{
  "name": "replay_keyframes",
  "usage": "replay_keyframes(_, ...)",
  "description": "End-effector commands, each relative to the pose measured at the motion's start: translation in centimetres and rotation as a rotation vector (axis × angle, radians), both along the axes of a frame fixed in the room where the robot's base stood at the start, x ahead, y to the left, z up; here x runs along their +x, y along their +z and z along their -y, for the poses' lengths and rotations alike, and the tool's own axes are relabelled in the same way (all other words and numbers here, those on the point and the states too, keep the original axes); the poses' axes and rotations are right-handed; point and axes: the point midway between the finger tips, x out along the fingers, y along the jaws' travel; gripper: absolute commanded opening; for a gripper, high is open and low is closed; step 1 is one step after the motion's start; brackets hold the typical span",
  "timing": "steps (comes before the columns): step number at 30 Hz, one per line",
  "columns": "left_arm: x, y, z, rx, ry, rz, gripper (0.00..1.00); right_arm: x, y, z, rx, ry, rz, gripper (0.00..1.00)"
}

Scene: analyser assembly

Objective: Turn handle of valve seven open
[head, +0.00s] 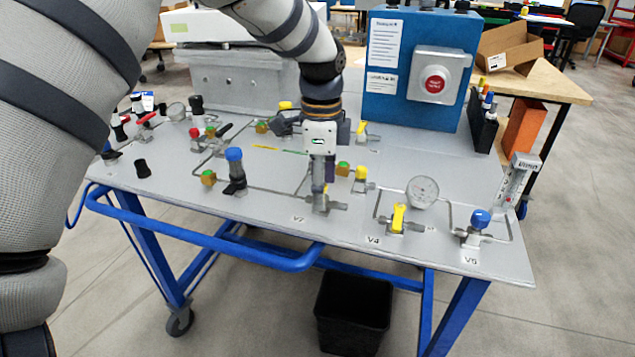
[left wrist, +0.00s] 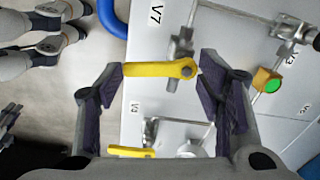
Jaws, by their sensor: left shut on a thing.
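The yellow handle (left wrist: 155,70) of valve seven lies beside the V7 label (left wrist: 155,16) in the left wrist view. It points left from its pivot, across the line of the grey valve fitting (left wrist: 181,46). My left gripper (left wrist: 160,85) has one dark finger pad at each end of the handle and is shut on it. In the head view my left gripper (head: 318,190) points down at the front middle of the panel, over the valve body (head: 335,206). It hides the handle there. My right gripper is not in view.
Another yellow handle (head: 398,217), at V4, stands close to the right, with a gauge (head: 422,191) behind it. A green-topped knob (left wrist: 268,80) is near the right finger. A blue-knobbed valve (head: 234,170) stands to the left. A blue box (head: 400,105) with a red button stands at the back.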

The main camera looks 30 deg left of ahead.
Motion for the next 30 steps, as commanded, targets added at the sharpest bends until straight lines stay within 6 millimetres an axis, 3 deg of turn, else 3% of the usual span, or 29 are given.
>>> replay_keyframes(30, 1.8, -0.2, 1.4, 0.001, 0.957, -0.005, 0.33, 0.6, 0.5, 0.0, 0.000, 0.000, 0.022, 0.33)
